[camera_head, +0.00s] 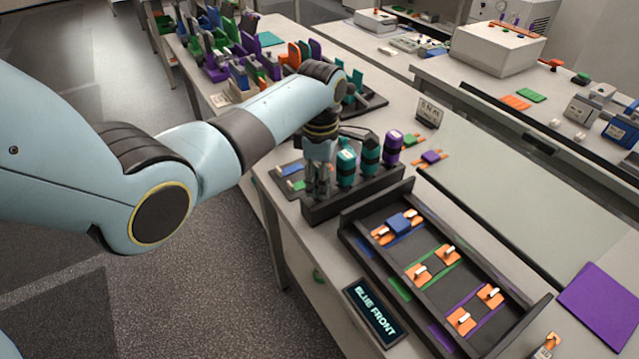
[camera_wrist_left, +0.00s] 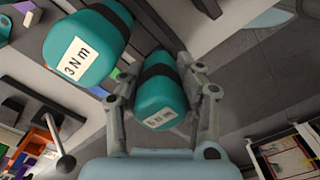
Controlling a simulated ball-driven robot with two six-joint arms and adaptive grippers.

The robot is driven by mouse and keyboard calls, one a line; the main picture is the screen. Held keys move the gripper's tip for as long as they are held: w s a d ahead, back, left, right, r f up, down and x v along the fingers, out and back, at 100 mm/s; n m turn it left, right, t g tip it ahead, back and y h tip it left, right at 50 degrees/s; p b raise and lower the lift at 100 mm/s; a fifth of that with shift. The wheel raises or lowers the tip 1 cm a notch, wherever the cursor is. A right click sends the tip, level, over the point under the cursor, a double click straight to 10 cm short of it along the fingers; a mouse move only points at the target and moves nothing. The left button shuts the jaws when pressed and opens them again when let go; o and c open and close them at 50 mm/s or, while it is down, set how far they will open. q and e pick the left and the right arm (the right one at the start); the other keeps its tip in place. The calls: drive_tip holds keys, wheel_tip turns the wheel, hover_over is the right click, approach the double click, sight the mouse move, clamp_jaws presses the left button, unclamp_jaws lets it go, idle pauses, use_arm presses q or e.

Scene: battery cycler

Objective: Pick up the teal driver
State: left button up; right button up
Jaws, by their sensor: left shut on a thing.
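My left gripper (camera_head: 318,182) points down at the left end of a dark driver rack (camera_head: 362,196). In the left wrist view its fingers stand on both sides of a teal driver (camera_wrist_left: 162,101) with a black band and a white label, which I read as 6 N m, not surely. The gripper is shut on this driver. In the head view the gripper hides most of it. A second teal driver (camera_head: 346,168), marked 3 N m in the left wrist view (camera_wrist_left: 88,45), stands right beside it. Another teal driver (camera_head: 370,156) and a purple driver (camera_head: 393,149) follow along the rack.
A dark tray (camera_head: 395,282) with orange clips and a blue block (camera_head: 400,222) lies in front of the rack. A sign reading BLUE FRONT (camera_head: 376,312) is at the table's near edge. A small label stand (camera_head: 429,112) is behind. The bench right of the tray is mostly clear.

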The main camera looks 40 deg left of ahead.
use_arm(q)
clamp_jaws()
